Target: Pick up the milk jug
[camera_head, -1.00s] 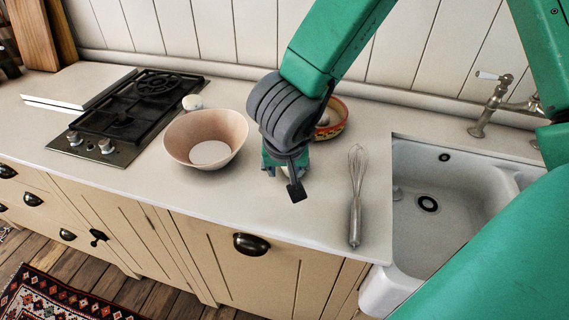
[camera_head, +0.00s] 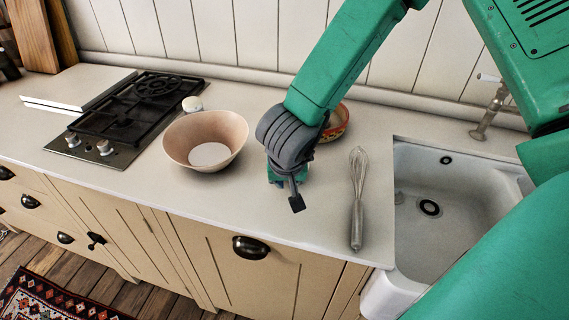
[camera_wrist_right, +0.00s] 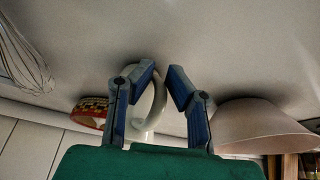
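The milk jug (camera_wrist_right: 155,104) is white with a looped handle and shows in the right wrist view, beyond and between my fingers. My right gripper (camera_wrist_right: 163,78) has its two fingers apart, with the left-hand finger overlapping part of the jug in the picture. I cannot tell whether either finger touches it. In the head view my right gripper (camera_head: 290,192) points down low over the counter and hides the jug. My left gripper is out of view.
A pinkish bowl (camera_head: 178,138) stands left of the gripper, a patterned red bowl (camera_head: 337,124) behind it. A whisk (camera_head: 357,200) lies to the right, beside the sink (camera_head: 408,170). A stove (camera_head: 135,112) is at the left. The counter's front strip (camera_head: 225,205) is clear.

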